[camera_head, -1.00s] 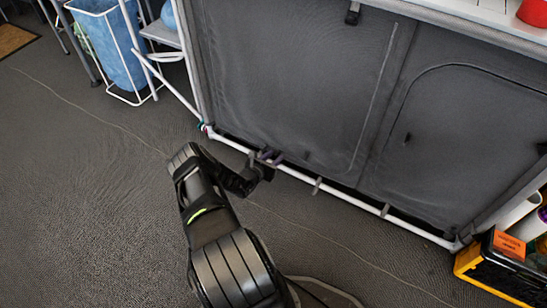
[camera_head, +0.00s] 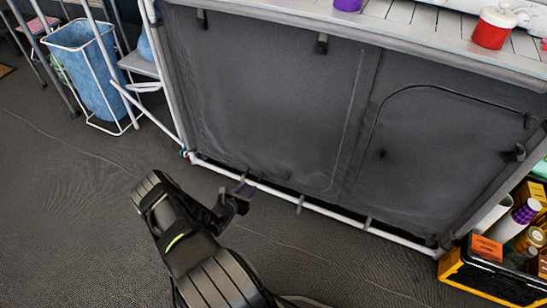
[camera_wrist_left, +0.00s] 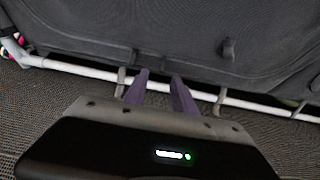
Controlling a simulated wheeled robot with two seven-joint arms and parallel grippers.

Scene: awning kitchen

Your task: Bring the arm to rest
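My left arm (camera_head: 190,240) is black and reaches in from the bottom of the head view. My left gripper (camera_head: 240,190) is low, by the white bottom rail of the grey fabric cabinet (camera_head: 270,100). In the left wrist view its two purple fingers (camera_wrist_left: 159,88) stand apart with nothing between them. The white rail (camera_wrist_left: 90,70) runs behind the fingertips in that view; I cannot tell whether they touch it. My right gripper is not in view.
A blue bin in a white wire frame (camera_head: 85,75) stands at upper left. A black and yellow crate (camera_head: 490,278) with bottles is at lower right. A red cup (camera_head: 493,27) stands on the cabinet top. The dark floor (camera_head: 70,220) at left is clear.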

